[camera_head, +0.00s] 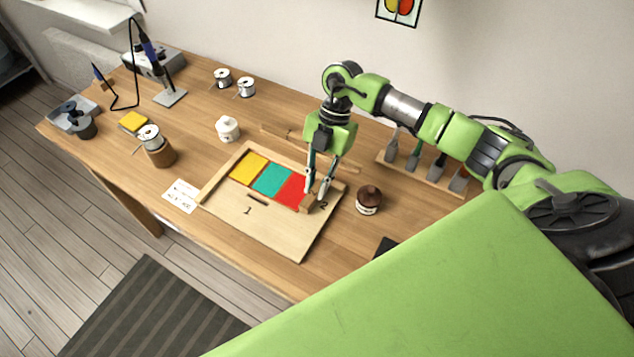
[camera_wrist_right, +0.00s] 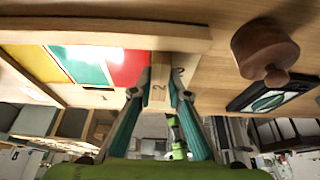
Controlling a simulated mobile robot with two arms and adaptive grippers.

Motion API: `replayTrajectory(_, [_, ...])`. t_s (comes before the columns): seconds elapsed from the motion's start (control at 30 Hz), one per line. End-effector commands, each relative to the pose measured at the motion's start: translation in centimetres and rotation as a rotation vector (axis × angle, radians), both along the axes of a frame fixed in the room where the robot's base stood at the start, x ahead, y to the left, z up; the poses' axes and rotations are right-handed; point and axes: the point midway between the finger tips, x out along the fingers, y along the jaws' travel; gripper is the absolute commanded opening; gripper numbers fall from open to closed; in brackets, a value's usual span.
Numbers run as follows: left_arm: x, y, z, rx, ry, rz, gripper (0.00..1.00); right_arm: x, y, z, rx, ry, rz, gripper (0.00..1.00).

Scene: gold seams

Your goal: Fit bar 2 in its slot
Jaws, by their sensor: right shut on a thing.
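My right gripper (camera_head: 318,195) is shut on bar 2, a small light-wood bar (camera_head: 308,204), at the right end of the work board (camera_head: 275,226). In the right wrist view the bar (camera_wrist_right: 159,88) shows its number 2 between the fingertips (camera_wrist_right: 159,98). Beside it is a printed 2 on the board (camera_wrist_right: 180,73). The bar is next to the red glass pane (camera_head: 292,189). I cannot tell whether it is seated or held just above the board. Its slot is hidden under the bar and fingers. My left gripper is not in view.
Yellow (camera_head: 249,168) and teal (camera_head: 271,179) panes lie left of the red one, inside wooden rails. A dark slot (camera_head: 257,200) is near the printed 1. A brown jar (camera_head: 368,200) stands close on the right, before a tool rack (camera_head: 420,173).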

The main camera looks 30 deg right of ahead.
Motion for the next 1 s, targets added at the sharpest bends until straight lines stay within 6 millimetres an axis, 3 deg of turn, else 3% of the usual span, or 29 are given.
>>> replayTrajectory(0.77, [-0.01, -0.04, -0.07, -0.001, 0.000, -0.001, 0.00, 0.01, 0.00, -0.52, 0.000, 0.000, 0.000, 0.00])
replayTrajectory(0.8, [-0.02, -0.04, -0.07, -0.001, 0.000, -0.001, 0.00, 0.00, 0.00, -0.53, 0.000, 0.000, 0.000, 0.24])
replayTrajectory(0.83, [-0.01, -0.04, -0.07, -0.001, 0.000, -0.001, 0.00, 0.00, 0.00, -0.53, 0.000, 0.000, 0.000, 0.32])
replayTrajectory(0.87, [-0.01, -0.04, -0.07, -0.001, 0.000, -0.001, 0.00, 0.00, 0.00, -0.53, 0.000, 0.000, 0.000, 0.36])
replayTrajectory(1.0, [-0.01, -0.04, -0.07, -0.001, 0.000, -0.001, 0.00, 0.00, 0.00, -0.53, 0.000, 0.000, 0.000, 0.36])
